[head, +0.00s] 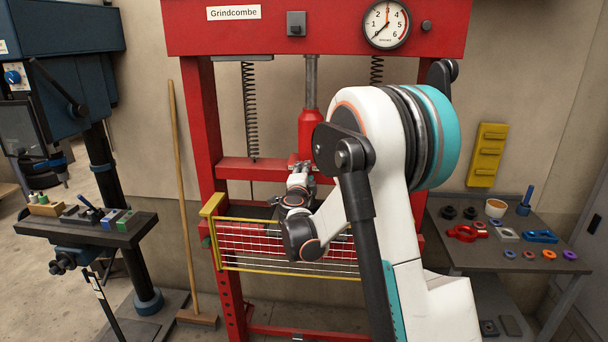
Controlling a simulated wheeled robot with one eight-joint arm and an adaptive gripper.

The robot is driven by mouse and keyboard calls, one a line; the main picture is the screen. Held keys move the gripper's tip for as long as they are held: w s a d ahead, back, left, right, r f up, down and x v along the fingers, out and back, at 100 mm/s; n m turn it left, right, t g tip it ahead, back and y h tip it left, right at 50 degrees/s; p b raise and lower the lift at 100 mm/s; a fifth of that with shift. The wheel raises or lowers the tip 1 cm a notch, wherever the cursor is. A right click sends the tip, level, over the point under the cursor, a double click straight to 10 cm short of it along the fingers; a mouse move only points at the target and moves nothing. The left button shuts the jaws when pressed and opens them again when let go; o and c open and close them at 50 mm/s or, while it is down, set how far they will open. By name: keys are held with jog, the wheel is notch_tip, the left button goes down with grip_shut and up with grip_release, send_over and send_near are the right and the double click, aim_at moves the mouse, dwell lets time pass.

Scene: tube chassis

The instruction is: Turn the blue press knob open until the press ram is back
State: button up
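The red press (200,130) stands ahead, with a "Grindcombe" label on its top beam. Its red ram cylinder (311,128) hangs on a grey rod in the middle, partly covered by my arm. I cannot make out a blue knob on the press; my arm covers much of its right side. My white arm bends up, then reaches forward to the area under the ram. My wrist is small and dark there, just above the guard. My gripper's fingers cannot be made out, so their opening and any contact are unclear.
A yellow-framed mesh guard (240,222) crosses the press front. A broom (181,180) stands to its left. A dark blue drill press (75,45) with a blue knob (13,76) is at far left. A workbench (480,256) with small parts stands right. A gauge (387,24) is above.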

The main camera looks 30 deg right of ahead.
jog(key=shift+o, duration=0.2)
jog(key=v, duration=1.2)
dwell(0.4)
jog(key=s+a+r+n+t+y, duration=0.2)
jog(key=a+r+n+t+y, duration=0.3)
jog(key=a+r+n, duration=0.4)
jog(key=s+a+n+g+y, duration=0.4)
jog(key=s+a+n+y, duration=0.35)
jog(key=a, duration=0.25)
jog(key=s+d+f+n+g+h, duration=0.1)
jog(key=s+f+n+g, duration=0.2)
jog(key=s, duration=0.9)
jog(key=s+d+f+n+g+h, duration=0.1)
jog(key=s+f+n+g, duration=0.2)
jog(key=s+f, duration=0.6)
jog(key=s+g, duration=0.2)
jog(key=s, duration=0.1)
jog(key=shift+d+f+g+h, duration=0.3)
jog(key=shift+h, duration=0.05)
